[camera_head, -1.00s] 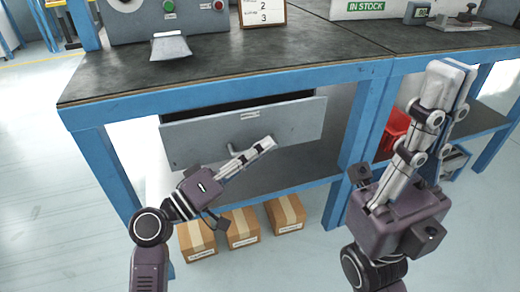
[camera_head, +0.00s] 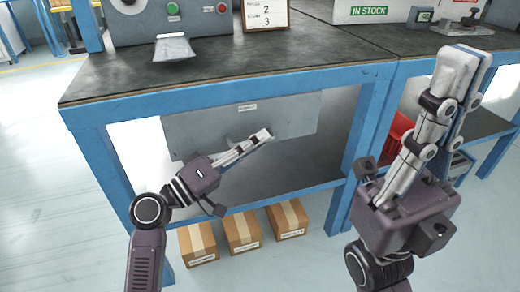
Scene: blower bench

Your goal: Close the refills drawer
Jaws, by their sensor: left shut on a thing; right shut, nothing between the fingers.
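The grey drawer (camera_head: 290,115) is under the blue-framed bench, with a small white label (camera_head: 247,107) on its front. Its top edge now lies tucked under the bench's front rail, and no dark opening shows above it. My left gripper (camera_head: 266,134) is at the drawer front, shut on the handle, which is mostly hidden by the fingers. My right gripper (camera_head: 468,56) is shut and empty, raised in front of the bench at right, apart from the drawer.
The dark bench top (camera_head: 230,70) carries a grey machine, a metal scoop (camera_head: 174,48) and a number card (camera_head: 266,14). Several cardboard boxes (camera_head: 242,231) sit on the floor beneath the lower shelf. A red bin (camera_head: 400,130) is behind my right arm.

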